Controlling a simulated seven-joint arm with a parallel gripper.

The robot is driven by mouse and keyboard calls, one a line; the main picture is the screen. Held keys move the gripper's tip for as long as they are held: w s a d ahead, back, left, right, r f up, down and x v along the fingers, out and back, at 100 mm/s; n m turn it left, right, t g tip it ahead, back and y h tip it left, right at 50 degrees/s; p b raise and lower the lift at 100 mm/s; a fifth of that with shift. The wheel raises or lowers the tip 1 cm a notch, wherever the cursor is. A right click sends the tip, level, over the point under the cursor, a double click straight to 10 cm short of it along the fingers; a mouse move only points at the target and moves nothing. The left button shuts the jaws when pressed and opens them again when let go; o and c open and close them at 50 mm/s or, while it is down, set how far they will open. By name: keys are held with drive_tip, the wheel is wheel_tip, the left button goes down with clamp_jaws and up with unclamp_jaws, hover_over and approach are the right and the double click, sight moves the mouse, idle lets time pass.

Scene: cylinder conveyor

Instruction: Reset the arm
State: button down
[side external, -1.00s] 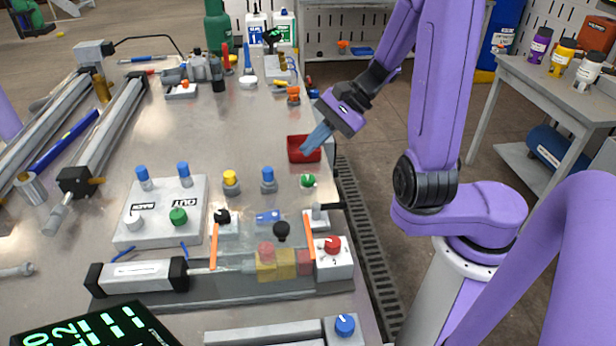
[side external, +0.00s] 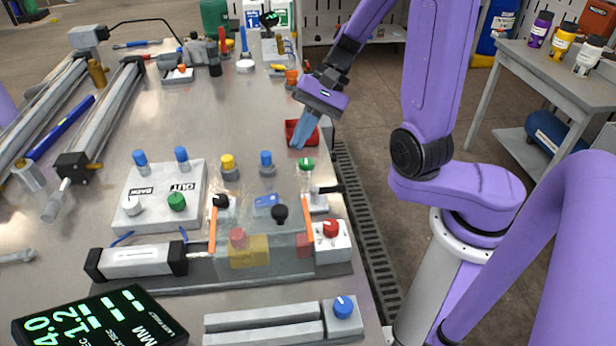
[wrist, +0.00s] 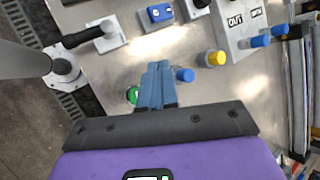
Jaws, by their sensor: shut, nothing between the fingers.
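My gripper (side external: 299,143) is shut and empty, with blue fingers pointing down above the metal table's right side. It hangs in front of the red tray (side external: 288,131) in the side view and hides part of it. In the wrist view, the closed fingertips (wrist: 158,66) lie between a green button (wrist: 132,95) and a blue button (wrist: 185,75). The fingers partly cover the green button's side of the table there.
The button panel (side external: 128,213) stands left of my gripper, with a yellow button (side external: 228,163) and a blue button (side external: 266,160) nearby. A cylinder unit with a clear cover (side external: 212,264) lies nearer the camera. A digital display (side external: 100,322) is at the front.

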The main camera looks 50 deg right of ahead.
drive_tip(key=s+d+r+n+g+h, duration=0.1)
drive_tip(key=s+n+h, duration=0.6)
drive_tip(key=s+n, duration=1.1)
drive_tip(key=n, duration=0.5)
drive_tip(key=shift+d, duration=0.35)
